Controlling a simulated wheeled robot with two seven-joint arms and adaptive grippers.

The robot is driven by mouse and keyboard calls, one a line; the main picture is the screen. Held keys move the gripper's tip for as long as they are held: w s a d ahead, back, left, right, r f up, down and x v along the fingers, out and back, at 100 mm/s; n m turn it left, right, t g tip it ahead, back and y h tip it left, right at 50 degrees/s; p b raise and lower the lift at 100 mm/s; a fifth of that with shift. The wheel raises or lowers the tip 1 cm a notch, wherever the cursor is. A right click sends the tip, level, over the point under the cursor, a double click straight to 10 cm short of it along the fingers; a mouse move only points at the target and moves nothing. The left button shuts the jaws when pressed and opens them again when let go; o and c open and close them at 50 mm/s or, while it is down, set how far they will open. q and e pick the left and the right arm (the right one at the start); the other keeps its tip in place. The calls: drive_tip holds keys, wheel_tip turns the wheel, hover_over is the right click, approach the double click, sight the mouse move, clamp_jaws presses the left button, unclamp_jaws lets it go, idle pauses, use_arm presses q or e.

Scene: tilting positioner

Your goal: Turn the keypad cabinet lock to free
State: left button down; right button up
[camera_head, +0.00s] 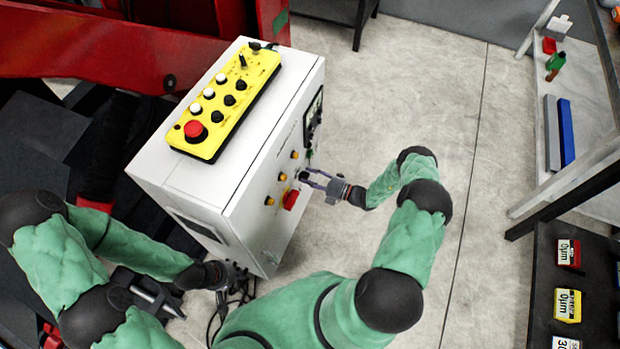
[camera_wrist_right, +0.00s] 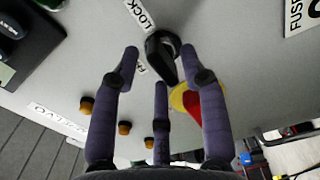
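The lock, a black knob (camera_wrist_right: 163,52) beside a "LOCK" label, is on the grey cabinet face in the right wrist view. My right gripper (camera_wrist_right: 160,58) is open, with its purple-grey fingers apart and the knob between and just beyond the two upper fingertips. I cannot tell whether they touch it. In the head view my right gripper (camera_head: 306,179) is at the right-hand face of the white cabinet (camera_head: 240,215), and the lock is hard to make out there. My left gripper (camera_head: 235,276) is low by the cabinet's near bottom corner; its fingers are too dark to judge.
A red switch on a yellow plate (camera_head: 290,199) sits just below the lock, with orange buttons (camera_head: 269,201) beside it. A yellow control box (camera_head: 225,105) lies on the cabinet top. Open floor (camera_head: 430,90) is to the right; shelving stands farther right.

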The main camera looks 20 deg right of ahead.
clamp_jaws()
drive_tip(key=shift+n, duration=0.3)
drive_tip(key=n+b, duration=0.1)
drive_tip(key=n, duration=0.4)
drive_tip(key=n+b, duration=0.2)
drive_tip(key=n, duration=0.4)
drive_tip(key=n+b, duration=0.1)
drive_tip(key=n, duration=0.5)
drive_tip(key=shift+s+a+f, duration=0.15)
drive_tip(key=shift+f, duration=0.1)
drive_tip(key=shift+n, duration=0.3)
drive_tip(key=shift+o, duration=1.1)
unclamp_jaws()
